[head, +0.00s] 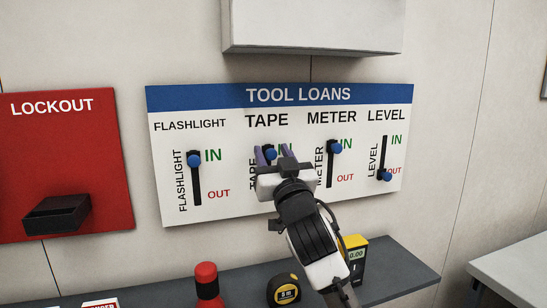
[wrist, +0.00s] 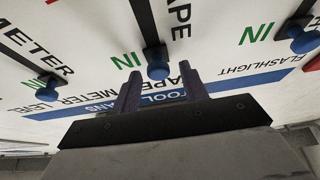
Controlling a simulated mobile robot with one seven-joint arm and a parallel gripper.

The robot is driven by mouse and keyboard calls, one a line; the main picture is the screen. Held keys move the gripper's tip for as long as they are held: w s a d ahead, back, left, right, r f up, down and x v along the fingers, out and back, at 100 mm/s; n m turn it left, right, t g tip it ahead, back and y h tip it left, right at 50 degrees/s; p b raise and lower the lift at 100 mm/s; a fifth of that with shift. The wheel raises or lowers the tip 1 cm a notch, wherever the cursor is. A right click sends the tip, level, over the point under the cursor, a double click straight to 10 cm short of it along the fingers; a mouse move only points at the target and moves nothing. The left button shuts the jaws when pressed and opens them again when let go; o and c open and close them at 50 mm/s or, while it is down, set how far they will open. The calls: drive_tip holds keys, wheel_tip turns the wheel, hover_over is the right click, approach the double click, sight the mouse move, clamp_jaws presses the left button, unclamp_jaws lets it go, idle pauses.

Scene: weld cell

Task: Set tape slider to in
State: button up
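The tape slider's blue knob (head: 270,153) is at the top of its slot on the TOOL LOANS board (head: 235,210), level with the IN mark. In the upside-down wrist view the tape knob (wrist: 158,70) sits at the IN end of its black slot. My gripper (head: 271,155) is in front of the TAPE column and hides the lower slot and its OUT mark in the head view. Its two purple fingers (wrist: 160,78) are apart, one on each side of the knob. No finger visibly touches the knob.
Flashlight knob (head: 194,160) and meter knob (head: 334,147) are up by IN; the level knob (head: 386,176) is down by OUT. A red lockout board (head: 70,130) is left. A shelf (head: 395,278) below holds a tape measure (head: 284,290) and a yellow meter (head: 354,250).

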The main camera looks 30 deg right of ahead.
drive_tip(key=shift+s+f+b, duration=0.3)
drive_tip(key=shift+s+f, duration=0.05)
drive_tip(key=shift+s, duration=0.05)
drive_tip(key=b+v, duration=0.4)
drive_tip(key=v, duration=0.9)
drive_tip(key=shift+a+r+b, duration=0.2)
drive_tip(key=shift+b, duration=0.2)
